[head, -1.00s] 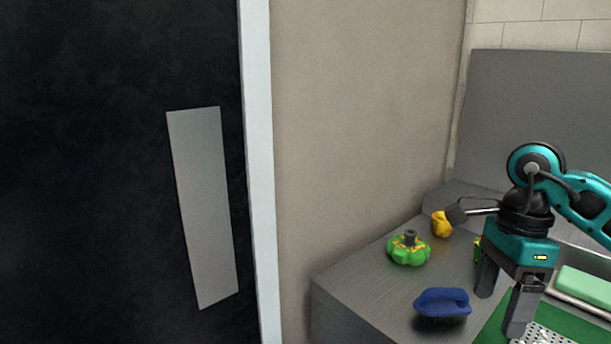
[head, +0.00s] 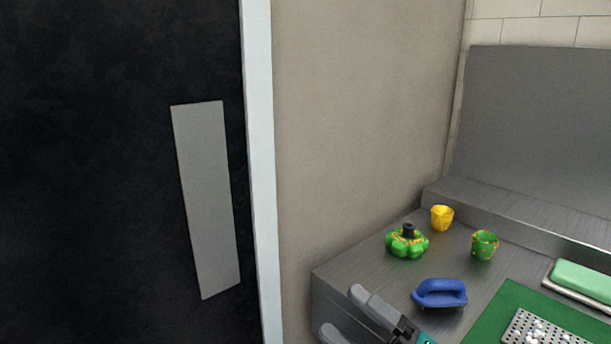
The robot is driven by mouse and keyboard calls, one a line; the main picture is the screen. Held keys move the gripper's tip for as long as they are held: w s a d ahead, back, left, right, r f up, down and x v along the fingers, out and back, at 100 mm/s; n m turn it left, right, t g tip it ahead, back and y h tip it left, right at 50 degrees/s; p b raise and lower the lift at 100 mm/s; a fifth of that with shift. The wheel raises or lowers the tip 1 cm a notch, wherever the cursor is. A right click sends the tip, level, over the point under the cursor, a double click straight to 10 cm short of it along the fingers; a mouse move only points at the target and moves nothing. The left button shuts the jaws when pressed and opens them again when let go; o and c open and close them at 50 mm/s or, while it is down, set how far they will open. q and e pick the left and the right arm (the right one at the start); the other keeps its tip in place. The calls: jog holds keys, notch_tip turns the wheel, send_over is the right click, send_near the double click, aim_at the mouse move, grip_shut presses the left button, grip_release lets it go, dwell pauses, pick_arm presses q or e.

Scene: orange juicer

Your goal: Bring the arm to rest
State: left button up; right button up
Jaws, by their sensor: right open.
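My right gripper (head: 352,313) shows at the bottom of the head view, in front of the near left corner of the metal counter (head: 345,268). Its two grey fingers are spread apart and nothing is between them. Most of the right arm is out of the picture. My left gripper is not in view.
On the counter are a green lobed object with a dark knob (head: 407,242), a yellow cup (head: 441,217), a green and orange cup (head: 484,245), a blue-handled brush (head: 440,294), a green mat (head: 490,315) with a perforated tray (head: 545,330), and a green block (head: 583,280). A dark door (head: 90,170) stands left.

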jog(key=s+d+f+m+t+h, duration=0.1)
jog(key=d+f+m+t+h, duration=0.1)
jog(key=d+f+m+h, duration=0.4)
jog(key=s+d+f+m+t+h, duration=0.1)
jog(key=d+f+m+h, duration=0.1)
jog(key=f+m+h, duration=0.65)
jog(key=s+d+f+m+g+h, duration=0.2)
jog(key=s+f+m+g, duration=0.3)
jog(key=s+f+m, duration=0.4)
notch_tip(320, 180, down, 3)
jog(key=shift+s+d+f, duration=0.2)
jog(key=shift+s+d, duration=0.45)
jog(key=shift+s, duration=0.05)
